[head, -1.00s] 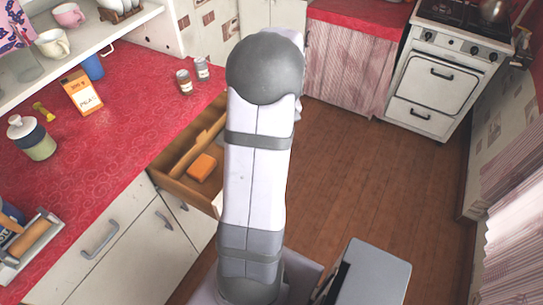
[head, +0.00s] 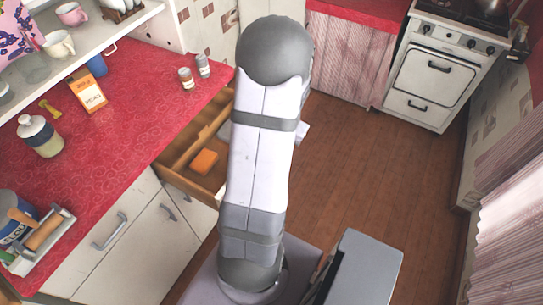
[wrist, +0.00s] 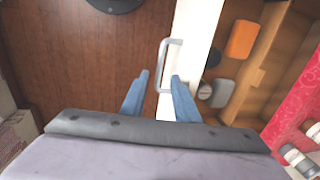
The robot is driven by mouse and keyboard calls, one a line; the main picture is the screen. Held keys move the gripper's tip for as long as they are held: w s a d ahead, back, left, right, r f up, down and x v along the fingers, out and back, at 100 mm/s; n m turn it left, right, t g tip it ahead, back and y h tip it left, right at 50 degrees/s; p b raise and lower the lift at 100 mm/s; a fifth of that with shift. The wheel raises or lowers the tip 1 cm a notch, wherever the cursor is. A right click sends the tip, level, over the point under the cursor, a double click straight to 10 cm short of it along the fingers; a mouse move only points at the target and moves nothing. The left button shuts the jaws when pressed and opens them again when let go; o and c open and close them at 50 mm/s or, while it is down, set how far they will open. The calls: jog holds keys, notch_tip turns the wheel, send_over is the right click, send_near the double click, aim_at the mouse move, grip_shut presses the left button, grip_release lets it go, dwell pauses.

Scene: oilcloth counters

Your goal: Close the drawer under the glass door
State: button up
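The open wooden drawer (head: 178,180) sticks out from under the red counter, partly hidden behind my arm in the head view. In the wrist view the inside of the drawer (wrist: 258,97) holds an orange block (wrist: 241,40) and a few small grey or dark items. Its white front (wrist: 195,42) carries a pale bar handle (wrist: 163,62). My gripper (wrist: 161,78) has its two blue fingers apart, with the tips close to the handle's near end. Contact cannot be told. The fingers are hidden in the head view. No glass door can be made out.
The red counter (head: 110,130) bears a carton (head: 88,92), a lidded jar (head: 40,136) and two small jars (head: 186,78). White cabinet doors (head: 120,235) stand below it. The wooden floor (head: 350,190) is clear towards the stove (head: 436,68).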

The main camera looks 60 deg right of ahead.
jog(key=shift+w+f+p, duration=0.1)
jog(key=shift+w+f, duration=0.1)
jog(key=shift+f, duration=0.75)
jog(key=shift+w+f+p, duration=0.15)
jog(key=shift+f, duration=0.85)
jog(key=shift+w+f+p, duration=0.1)
jog(key=shift+w+f, duration=0.1)
jog(key=shift+f, duration=0.75)
jog(key=shift+c, duration=0.3)
grip_shut()
